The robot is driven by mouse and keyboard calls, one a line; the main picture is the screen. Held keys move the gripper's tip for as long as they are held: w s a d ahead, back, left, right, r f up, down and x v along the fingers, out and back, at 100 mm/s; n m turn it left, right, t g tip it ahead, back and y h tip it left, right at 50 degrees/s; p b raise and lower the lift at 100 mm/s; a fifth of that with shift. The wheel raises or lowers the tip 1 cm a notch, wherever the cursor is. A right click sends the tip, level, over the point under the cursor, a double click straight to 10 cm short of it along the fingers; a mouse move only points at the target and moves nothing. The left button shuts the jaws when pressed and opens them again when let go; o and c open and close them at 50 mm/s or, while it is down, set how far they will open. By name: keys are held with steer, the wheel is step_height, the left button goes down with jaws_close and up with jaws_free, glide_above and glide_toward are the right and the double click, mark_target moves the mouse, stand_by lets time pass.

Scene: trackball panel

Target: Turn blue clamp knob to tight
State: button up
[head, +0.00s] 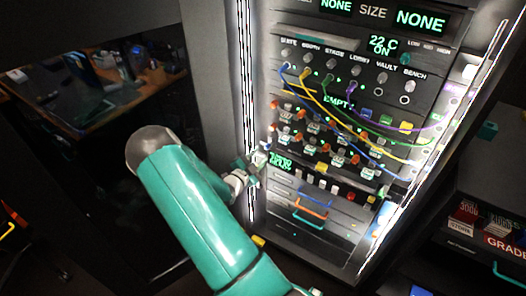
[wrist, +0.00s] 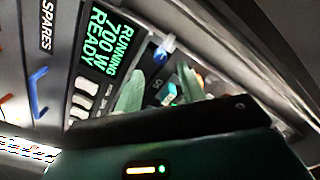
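A small knob with a blue part and a pale tip (wrist: 165,46) shows in the wrist view beside the green-lit display; I cannot read a label that names it as the clamp knob. My gripper (wrist: 160,88) has two pale green fingers that stand apart, close to the panel just below this knob in the picture. A small teal piece shows between the fingers; I cannot tell whether they touch it. In the head view my gripper (head: 257,160) is at the panel's left edge, beside the small green display, and the knob there is too small to make out.
The green display (wrist: 108,48) reads "RUNNING 700 W READY". A rack panel (head: 340,130) holds several coloured cables, switches and orange knobs. A blue handle (head: 314,199) and an orange handle (head: 310,209) are lower down. A dark cabinet with a desk reflection stands left.

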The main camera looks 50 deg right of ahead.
mark_target(266, 149)
steer(key=shift+w+d, duration=0.15)
steer(key=shift+d, duration=1)
steer(key=shift+w+d, duration=0.15)
steer(key=shift+d, duration=0.95)
jaws_close()
